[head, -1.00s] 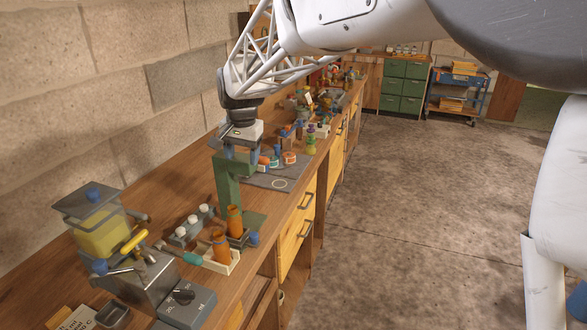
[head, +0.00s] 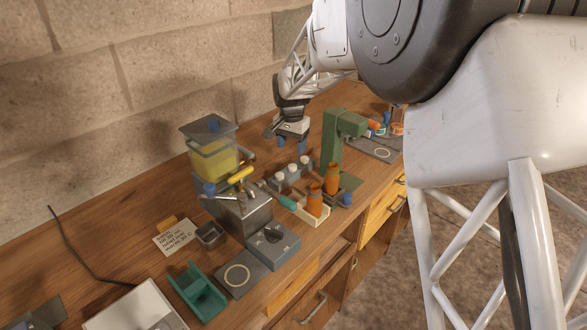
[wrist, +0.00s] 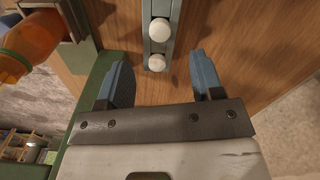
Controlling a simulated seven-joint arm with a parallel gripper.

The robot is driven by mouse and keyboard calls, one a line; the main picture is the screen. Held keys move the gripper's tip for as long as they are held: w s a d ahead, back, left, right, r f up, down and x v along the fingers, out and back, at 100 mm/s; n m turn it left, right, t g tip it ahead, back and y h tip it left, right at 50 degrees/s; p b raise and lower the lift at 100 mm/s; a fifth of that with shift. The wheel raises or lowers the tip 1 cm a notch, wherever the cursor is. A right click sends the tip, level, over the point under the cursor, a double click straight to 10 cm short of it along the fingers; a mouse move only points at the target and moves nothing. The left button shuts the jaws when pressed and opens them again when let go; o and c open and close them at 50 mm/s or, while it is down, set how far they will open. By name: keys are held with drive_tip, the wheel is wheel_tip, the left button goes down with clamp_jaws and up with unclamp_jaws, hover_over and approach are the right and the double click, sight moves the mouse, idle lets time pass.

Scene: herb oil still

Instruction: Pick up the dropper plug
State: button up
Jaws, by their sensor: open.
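Several white round-topped pieces, which look like the dropper plugs (head: 292,168), stand in a row in a narrow grey rack (head: 273,186) on the bench. My gripper (head: 291,145) is open and empty, above and behind the rack's far end. In the wrist view, two white plugs (wrist: 160,29) show in the rack (wrist: 177,12). The nearer plug (wrist: 156,63) lies in line with the gap between my open fingertips (wrist: 160,60). No finger visibly touches a plug. The rest of the rack is out of the wrist view.
A green press stand (head: 334,145) rises close to the right of my gripper. A machine with a yellow-filled hopper (head: 214,160) stands to the left. The stone wall is behind.

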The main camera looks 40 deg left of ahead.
sight(293, 165)
drive_tip(key=shift+f, duration=0.1)
drive_tip(key=shift+f, duration=1.2)
drive_tip(key=shift+f, duration=0.1)
drive_tip(key=shift+w+f, duration=0.15)
drive_tip(key=shift+f, duration=1.1)
drive_tip(key=shift+w+f, duration=0.1)
drive_tip(key=shift+f, duration=1.15)
drive_tip(key=shift+c, duration=0.2)
drive_tip(key=c, duration=0.8)
